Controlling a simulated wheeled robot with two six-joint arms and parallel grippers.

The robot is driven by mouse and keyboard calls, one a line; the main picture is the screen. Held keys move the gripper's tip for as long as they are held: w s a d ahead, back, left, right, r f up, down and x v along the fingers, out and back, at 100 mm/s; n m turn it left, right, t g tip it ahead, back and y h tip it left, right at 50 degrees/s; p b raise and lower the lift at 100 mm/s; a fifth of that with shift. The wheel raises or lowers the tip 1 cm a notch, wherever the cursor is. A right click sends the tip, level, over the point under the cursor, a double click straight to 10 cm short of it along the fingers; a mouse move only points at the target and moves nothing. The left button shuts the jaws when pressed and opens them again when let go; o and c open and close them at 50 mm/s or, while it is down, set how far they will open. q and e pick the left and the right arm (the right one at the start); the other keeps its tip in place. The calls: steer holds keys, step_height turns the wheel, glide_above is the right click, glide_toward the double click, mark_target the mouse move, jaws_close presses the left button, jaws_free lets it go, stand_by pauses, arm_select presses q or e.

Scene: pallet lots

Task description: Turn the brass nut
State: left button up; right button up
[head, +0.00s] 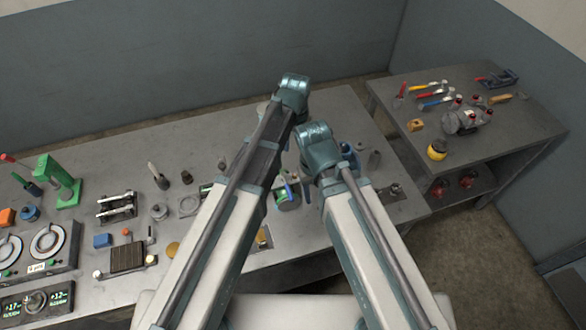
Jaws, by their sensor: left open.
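I cannot single out the brass nut with certainty. A small brass-coloured piece (264,238) sits on the grey bench just right of my left forearm. A round brass-coloured disc (172,249) lies on the bench left of that arm. My left gripper (293,187) shows small between my two arms, low over the bench near a green round part (286,200). It is open, and I see nothing held in it. My arm links hide much of the bench around it. My right arm's link is in view, but its gripper is hidden.
A second table (500,135) at right holds hand tools and a yellow round thing (437,149). Walls stand behind.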

mark_target(295, 175)
arm_select(q)
step_height(295, 175, down, 14)
steer(key=b, duration=1.3)
steer(key=shift+b, duration=0.4)
steer(key=shift+r, duration=0.1)
jaws_close()
